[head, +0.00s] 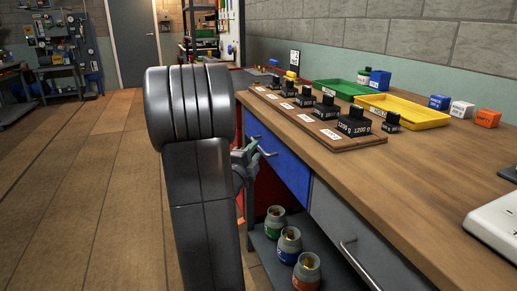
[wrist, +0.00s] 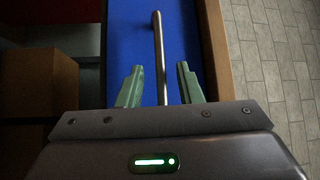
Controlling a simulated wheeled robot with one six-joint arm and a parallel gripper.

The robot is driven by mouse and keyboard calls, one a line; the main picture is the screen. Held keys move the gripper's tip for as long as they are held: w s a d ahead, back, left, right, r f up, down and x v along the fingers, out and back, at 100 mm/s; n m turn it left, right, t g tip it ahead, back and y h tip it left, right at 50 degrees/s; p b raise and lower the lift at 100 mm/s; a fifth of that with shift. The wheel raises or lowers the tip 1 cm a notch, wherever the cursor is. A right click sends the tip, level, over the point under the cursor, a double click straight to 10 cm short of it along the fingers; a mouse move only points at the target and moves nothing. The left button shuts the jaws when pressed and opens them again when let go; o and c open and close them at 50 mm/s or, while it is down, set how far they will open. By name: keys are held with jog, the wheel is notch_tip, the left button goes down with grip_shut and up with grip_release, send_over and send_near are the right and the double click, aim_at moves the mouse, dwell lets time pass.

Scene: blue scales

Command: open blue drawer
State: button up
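The blue drawer (head: 280,163) is under the wooden workbench top, and its front looks flush and closed. Its metal bar handle (head: 268,153) is partly behind my gripper (head: 254,148) in the head view. In the wrist view the blue front (wrist: 125,38) fills the middle, and the handle (wrist: 157,30) runs up the picture. My gripper (wrist: 159,70) is open there, with one green finger on each side of the bar. Gaps show between the fingers and the bar. How deep the fingers reach past the bar is hard to tell.
A grey drawer (head: 345,225) with its own handle is to the right. Several jars stand on the lower shelf (head: 262,247). The workbench (head: 400,165) bears a board of black weights (head: 325,138), a green tray (head: 340,88) and a yellow tray (head: 418,119). Floor (head: 100,200) at left is clear.

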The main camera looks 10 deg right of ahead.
aim_at(259, 147)
jog(key=shift+x, duration=1.9)
grip_shut()
